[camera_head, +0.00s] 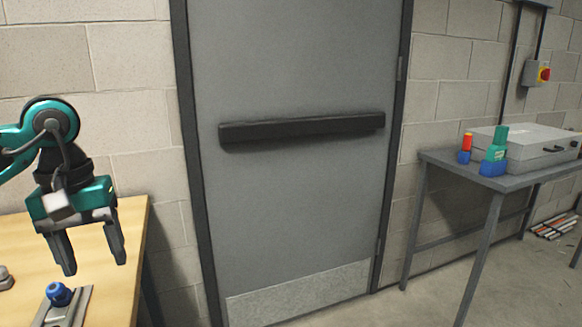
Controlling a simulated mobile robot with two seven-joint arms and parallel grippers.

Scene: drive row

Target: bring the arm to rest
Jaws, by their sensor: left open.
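My left gripper (92,256) hangs from the left arm at the left of the head view, fingers pointing down and apart, with nothing between them. It is above the wooden table (120,240). A blue knob (58,293) on a grey metal base (75,308) sits below the gripper, apart from the fingertips. My right gripper does not show.
A grey door (295,200) with a black push bar (302,127) stands shut in the middle. Floor before the door is clear.

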